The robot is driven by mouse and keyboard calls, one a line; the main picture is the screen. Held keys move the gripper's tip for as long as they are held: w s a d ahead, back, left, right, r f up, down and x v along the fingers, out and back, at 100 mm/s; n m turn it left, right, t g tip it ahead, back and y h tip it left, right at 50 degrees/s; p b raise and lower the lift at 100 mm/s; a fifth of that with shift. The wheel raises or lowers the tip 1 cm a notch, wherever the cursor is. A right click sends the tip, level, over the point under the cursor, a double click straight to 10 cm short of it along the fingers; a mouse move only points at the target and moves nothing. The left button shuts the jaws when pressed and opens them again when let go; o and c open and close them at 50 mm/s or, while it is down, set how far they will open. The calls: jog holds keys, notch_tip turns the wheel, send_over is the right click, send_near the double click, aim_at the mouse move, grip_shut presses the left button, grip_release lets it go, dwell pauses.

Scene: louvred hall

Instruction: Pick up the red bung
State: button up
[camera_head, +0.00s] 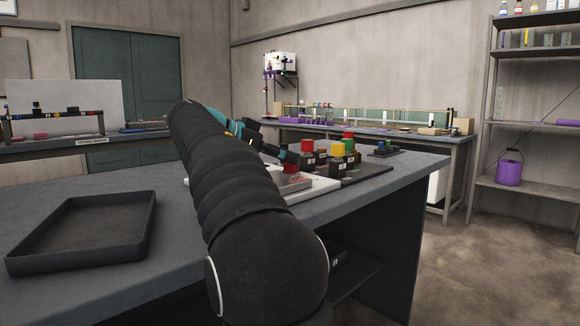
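Several dark bottles with coloured bungs stand on a dark mat (372,169) on the grey bench. Red bungs show at one bottle on the left (307,145), on one at the back (348,136), and low down near the front (291,168). I cannot tell which one the task means. My gripper (284,153) is beside the left bottles, partly hidden behind my black arm. Its teal and dark parts show, but I cannot make out the fingertips or anything between them.
A yellow bung (337,149) sits among the bottles. A white board (318,186) lies in front of them. An empty black tray (145,215) is at the bench's left. My arm crosses the bench and hides its middle. A small dark holder (384,150) stands behind right.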

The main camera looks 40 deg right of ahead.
grip_shut()
jog(key=shift+r, duration=0.1)
notch_tip(320, 180, up, 10)
jog(key=p, duration=0.3)
dwell(0.3)
dwell(0.5)
